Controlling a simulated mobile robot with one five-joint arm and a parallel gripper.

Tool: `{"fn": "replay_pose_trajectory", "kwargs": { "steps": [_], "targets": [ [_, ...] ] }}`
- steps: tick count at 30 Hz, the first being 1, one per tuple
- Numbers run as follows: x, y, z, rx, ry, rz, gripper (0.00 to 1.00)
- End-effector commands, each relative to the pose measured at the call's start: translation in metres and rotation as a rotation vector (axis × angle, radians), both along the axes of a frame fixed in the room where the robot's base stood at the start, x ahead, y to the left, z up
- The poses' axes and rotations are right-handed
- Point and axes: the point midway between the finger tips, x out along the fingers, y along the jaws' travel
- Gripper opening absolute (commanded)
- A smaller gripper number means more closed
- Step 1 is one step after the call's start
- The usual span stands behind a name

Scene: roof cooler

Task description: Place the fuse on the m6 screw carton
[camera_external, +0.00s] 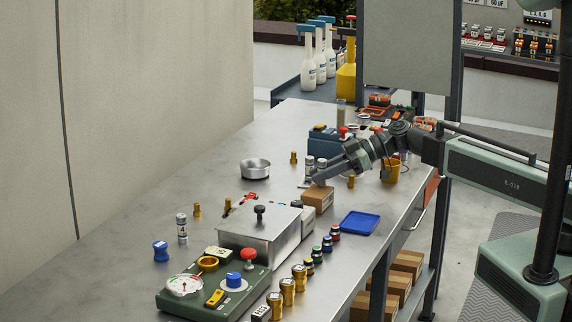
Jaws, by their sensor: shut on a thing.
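A small brown cardboard box (317,198), which looks like the m6 screw carton, stands on the metal bench near the middle of the view. My gripper (314,179) reaches in from the right and points down to the left, just above the carton's top. It is shut on a small pale thing at its tips, which I take to be the fuse (306,183). The fuse is mostly hidden and small. I cannot tell whether it touches the carton.
A grey metal box with a black knob (262,232) stands in front of the carton. A blue tray (360,223) lies to the right. The bench's left side is fairly clear.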

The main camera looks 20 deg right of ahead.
Motion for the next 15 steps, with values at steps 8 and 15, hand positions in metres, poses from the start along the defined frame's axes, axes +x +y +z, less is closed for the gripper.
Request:
{"fn": "replay_pose_trajectory", "kwargs": {
  "steps": [8, 15],
  "targets": [
    [-0.0001, 0.0001, -0.0035, 0.0, 0.0, 0.0, 0.0],
    [-0.0001, 0.0, -0.0055, 0.0, 0.0, 0.0, 0.45]
  ]
}}
